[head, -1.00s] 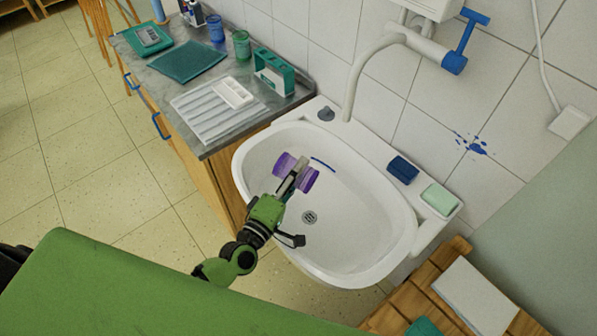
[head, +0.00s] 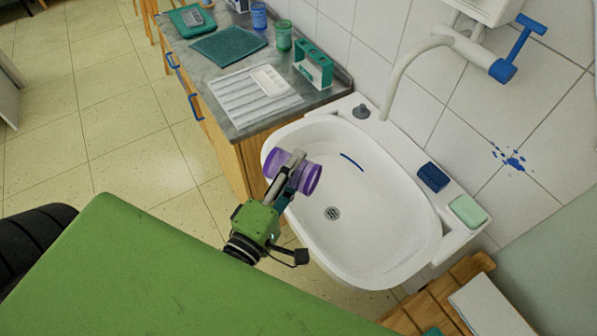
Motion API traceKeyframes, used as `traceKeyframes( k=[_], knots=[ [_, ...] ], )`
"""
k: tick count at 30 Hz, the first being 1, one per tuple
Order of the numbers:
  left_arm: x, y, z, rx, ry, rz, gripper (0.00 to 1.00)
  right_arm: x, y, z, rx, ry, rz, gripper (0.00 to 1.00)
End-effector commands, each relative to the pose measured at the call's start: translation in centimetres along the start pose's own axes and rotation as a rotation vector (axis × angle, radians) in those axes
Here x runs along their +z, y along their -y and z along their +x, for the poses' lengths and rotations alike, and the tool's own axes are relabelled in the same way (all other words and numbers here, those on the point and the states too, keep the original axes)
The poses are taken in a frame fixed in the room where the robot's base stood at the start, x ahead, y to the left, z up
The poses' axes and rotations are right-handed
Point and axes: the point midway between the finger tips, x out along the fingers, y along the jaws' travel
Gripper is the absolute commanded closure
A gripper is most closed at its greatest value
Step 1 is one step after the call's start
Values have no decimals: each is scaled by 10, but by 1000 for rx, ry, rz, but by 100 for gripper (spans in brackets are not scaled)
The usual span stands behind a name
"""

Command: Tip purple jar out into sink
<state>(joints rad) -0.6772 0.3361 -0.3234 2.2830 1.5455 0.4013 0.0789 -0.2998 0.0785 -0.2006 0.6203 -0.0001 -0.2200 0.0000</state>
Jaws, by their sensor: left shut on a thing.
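The purple jar (head: 311,179) lies on its side in the air over the left part of the white sink (head: 385,225). My left gripper (head: 292,171) is shut across the middle of the jar, with purple showing on both sides of the fingers. The jar's far-left end overlaps the sink's left rim in the head view. I cannot tell which end is its mouth, and no contents are seen coming out. The drain (head: 332,213) shows to the right of and below the jar. My right gripper is not in view.
A blue streak (head: 352,161) marks the basin. A curved spout (head: 400,75) rises behind it. A blue sponge (head: 433,177) and green soap (head: 467,211) sit on the right ledge. The counter at left holds a white tray (head: 240,100), a teal holder (head: 313,66) and cups.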

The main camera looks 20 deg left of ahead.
Motion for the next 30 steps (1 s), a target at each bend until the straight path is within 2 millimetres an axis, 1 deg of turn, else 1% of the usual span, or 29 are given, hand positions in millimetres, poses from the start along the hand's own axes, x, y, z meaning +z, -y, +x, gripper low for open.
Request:
traceKeyframes(
  k=[1,8,21,24,30],
  knots=[
    [0,6,7,1,5,-7,85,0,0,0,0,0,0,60],
    [7,35,35,0,52,-33,85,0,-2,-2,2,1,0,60],
    [16,103,97,-5,141,-80,85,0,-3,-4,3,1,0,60],
    [16,115,108,-7,157,-92,85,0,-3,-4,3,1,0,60],
    [15,129,122,-9,181,-110,85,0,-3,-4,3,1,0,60]
  ],
)
